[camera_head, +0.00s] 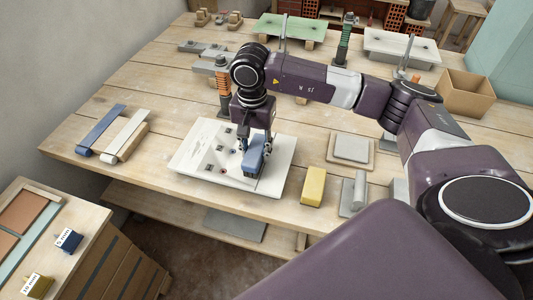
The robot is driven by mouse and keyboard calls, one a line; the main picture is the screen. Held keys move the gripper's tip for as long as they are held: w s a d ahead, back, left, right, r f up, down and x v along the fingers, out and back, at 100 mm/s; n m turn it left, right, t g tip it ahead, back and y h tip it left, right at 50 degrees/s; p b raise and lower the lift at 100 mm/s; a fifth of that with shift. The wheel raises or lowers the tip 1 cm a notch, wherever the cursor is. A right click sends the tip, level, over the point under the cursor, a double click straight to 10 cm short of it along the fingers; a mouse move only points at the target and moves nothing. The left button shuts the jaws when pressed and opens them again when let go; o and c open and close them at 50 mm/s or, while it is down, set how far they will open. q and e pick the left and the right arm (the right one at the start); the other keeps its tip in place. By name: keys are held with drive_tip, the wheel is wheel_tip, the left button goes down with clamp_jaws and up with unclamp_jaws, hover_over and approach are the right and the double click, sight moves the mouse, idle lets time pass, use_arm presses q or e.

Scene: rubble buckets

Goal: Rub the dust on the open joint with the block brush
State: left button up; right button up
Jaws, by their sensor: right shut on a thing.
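My right gripper (257,143) reaches down over a white slab (190,152) on the workbench. It is shut on a blue block (253,160), which looks like the block brush. The block is at the right part of the slab, low over it or touching it; I cannot tell which. The slab has several small dark spots and fittings on its left and middle parts. The open joint and its dust are too small to make out, and the gripper and block cover part of the slab. My left gripper is not in view.
A yellow block (313,187) and a grey slab on a board (351,149) lie right of the white slab. Blue and white strips (101,129) lie left. An orange-sleeved tool (223,88) stands behind. A cardboard box (465,92) is at back right. Bare bench lies front left.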

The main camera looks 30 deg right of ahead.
drive_tip(key=shift+s+a, duration=0.25)
drive_tip(key=shift+w+r, duration=0.1)
drive_tip(key=shift+r+p, duration=0.8)
drive_tip(key=shift+r, duration=1.15)
